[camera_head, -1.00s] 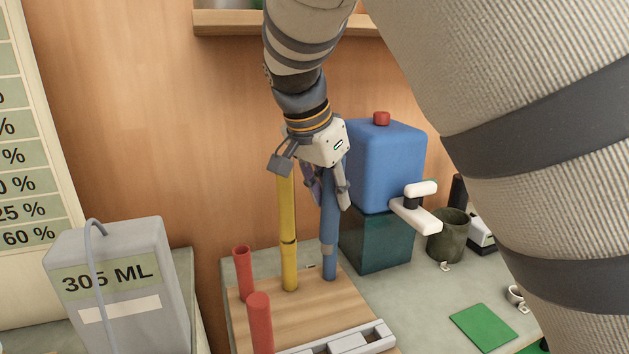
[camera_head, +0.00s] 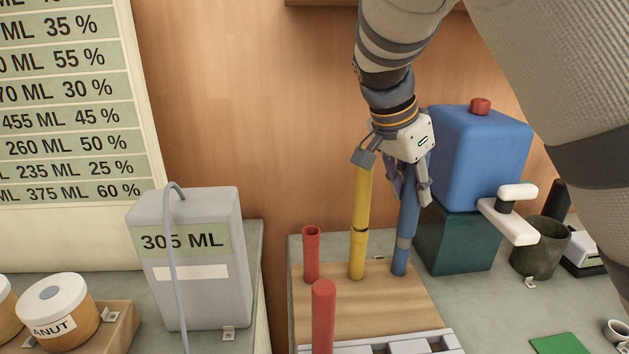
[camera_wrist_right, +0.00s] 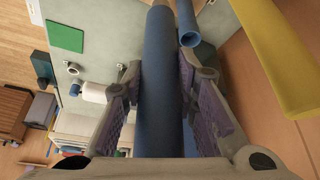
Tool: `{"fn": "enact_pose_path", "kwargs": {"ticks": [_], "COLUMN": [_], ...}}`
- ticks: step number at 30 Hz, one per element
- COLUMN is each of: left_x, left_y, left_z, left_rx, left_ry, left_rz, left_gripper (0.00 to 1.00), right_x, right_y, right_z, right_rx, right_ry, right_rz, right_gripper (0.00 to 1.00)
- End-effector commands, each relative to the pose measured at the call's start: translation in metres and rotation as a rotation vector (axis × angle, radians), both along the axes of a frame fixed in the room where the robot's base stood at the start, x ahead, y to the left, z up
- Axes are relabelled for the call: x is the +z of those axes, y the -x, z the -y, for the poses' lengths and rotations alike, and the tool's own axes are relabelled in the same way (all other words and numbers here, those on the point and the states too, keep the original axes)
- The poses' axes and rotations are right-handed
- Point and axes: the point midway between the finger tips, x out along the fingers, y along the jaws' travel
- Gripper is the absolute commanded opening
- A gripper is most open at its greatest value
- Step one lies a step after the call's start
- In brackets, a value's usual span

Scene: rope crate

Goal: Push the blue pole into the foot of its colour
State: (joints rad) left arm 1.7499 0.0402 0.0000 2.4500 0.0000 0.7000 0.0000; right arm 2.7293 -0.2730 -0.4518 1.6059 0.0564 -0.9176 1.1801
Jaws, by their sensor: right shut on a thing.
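My right gripper (camera_head: 408,182) is shut on the blue pole (camera_head: 408,215), which hangs nearly upright over the wooden board. In the right wrist view the blue pole (camera_wrist_right: 161,85) runs between the two pads of the gripper (camera_wrist_right: 162,100). The blue foot (camera_head: 401,260) stands at the back right of the board, just under the pole in the head view. In the right wrist view the open mouth of the blue foot (camera_wrist_right: 189,38) shows beside the pole, so the pole is not in it. My left gripper is not in view.
A yellow pole (camera_head: 361,210) stands upright left of the blue one. A blue-tanked dispenser (camera_head: 480,155) is close on the right. A grey container (camera_head: 190,280) stands at left.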

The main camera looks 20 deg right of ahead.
Motion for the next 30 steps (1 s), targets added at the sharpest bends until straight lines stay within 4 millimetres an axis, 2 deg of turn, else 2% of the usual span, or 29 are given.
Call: {"fn": "enact_pose_path", "kwargs": {"ticks": [1,15,21,30], "left_x": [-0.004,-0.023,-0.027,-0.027], "left_y": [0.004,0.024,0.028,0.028], "left_z": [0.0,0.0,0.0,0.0], "left_rx": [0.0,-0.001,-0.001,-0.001], "left_ry": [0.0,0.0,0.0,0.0], "left_rz": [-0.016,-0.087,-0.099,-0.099], "left_gripper": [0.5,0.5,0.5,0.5], "right_x": [-0.005,-0.004,-0.002,0.001], "right_y": [-0.006,-0.049,-0.057,-0.058], "right_z": [0.005,0.045,0.054,0.055], "right_rx": [-0.002,0.0,0.0,0.0], "right_ry": [0.001,0.0,0.001,0.002], "right_rz": [-0.006,-0.003,-0.001,0.002], "right_gripper": [0.0,0.0,0.0,0.0]}}
